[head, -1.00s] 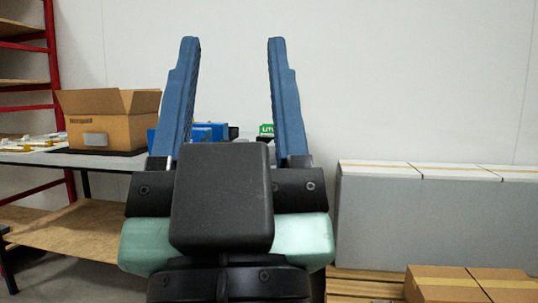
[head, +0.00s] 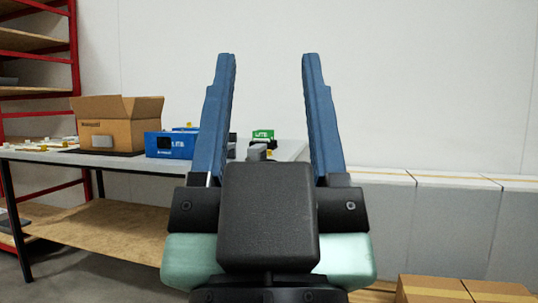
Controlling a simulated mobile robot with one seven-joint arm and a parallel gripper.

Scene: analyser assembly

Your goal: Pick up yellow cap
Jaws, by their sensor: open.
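My gripper (head: 269,58) is open and empty, its two blue fingers pointing up in the middle of the head view. Behind it stands a grey-topped table (head: 55,156). A small yellow spot (head: 189,125) shows at the top of a blue box (head: 166,145) on the table, left of my left finger. I cannot tell whether this spot is the yellow cap. Small yellow and white pieces (head: 72,140) lie at the table's left end, too small to make out. My gripper is apart from all of them and hides part of the tabletop.
An open cardboard box (head: 118,121) stands on the table. A green-labelled item (head: 263,134) and a grey object (head: 258,152) show between my fingers. Long grey-sided boxes (head: 455,215) stand right, with cardboard boxes (head: 440,290) lower. A red-framed shelf (head: 75,60) is at left.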

